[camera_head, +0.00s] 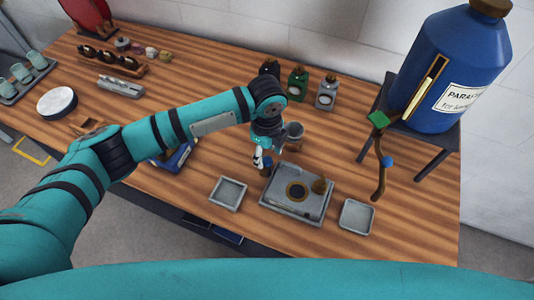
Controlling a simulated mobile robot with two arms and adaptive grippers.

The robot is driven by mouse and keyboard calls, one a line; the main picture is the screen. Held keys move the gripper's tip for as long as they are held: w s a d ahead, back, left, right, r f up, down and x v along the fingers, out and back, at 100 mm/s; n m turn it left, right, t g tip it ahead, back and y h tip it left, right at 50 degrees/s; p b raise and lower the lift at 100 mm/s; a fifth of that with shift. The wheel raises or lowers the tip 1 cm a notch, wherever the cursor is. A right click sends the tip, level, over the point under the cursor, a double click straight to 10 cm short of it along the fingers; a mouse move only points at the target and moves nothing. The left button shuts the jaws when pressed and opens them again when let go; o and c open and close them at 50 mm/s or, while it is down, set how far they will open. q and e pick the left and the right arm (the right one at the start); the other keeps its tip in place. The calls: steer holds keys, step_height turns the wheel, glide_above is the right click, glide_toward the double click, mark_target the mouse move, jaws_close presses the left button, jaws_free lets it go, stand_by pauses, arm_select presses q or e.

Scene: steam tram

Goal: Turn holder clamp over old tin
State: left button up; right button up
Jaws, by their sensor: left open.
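My left gripper (262,160) is open, fingers pointing down, just left of the grey tray (292,213) at the middle of the wooden bench. A small blue part (267,168) is right at its fingertips; I cannot tell whether they touch it. A grey cylindrical tin (294,138) stands just behind and right of the gripper, partly hidden by my left wrist. The grey tray bears a dark ring (297,192) and a brown knob (319,186). I cannot make out for certain which part is the holder clamp. My right gripper is not in view.
Small square trays (228,194) and (356,216) flank the grey tray. A big blue paraffin bottle (445,75) stands on a dark stand (445,134) at right, with a brown hose (380,175) hanging in front. Several small bottles (298,83) stand at the back.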

mark_target(266, 166)
arm_select(q)
steer(key=shift+w+f, duration=0.1)
steer(key=shift+f, duration=1.2)
steer(key=shift+r, duration=0.1)
jaws_close()
